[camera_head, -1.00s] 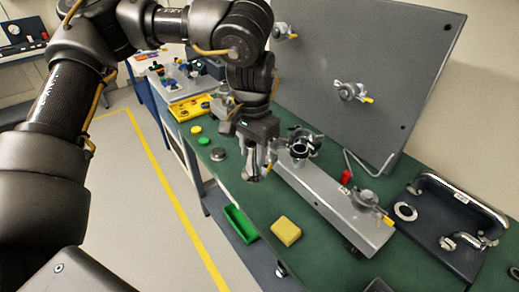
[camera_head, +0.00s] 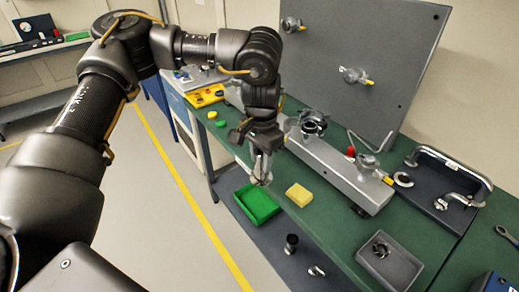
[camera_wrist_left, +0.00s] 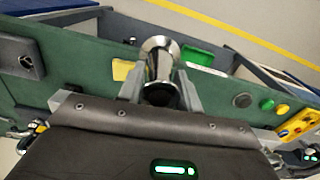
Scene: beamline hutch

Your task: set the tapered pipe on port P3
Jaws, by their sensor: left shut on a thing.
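My left gripper (camera_head: 262,166) is over the front edge of the green bench, in front of the grey rail. It is shut on the tapered pipe, a shiny metal piece that flares at its far end. The pipe (camera_wrist_left: 158,58) shows clearly between the fingers in the left wrist view; in the head view it is small and partly hidden. I cannot read which is P3. My right gripper is not in view.
A yellow sponge (camera_head: 299,194) lies right of the gripper, and a green bin (camera_head: 257,205) sits below the bench edge. An upright grey panel (camera_head: 400,50) stands behind the rail. A grey tray (camera_head: 390,268) and a dark plate with a handle (camera_head: 450,180) are at right.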

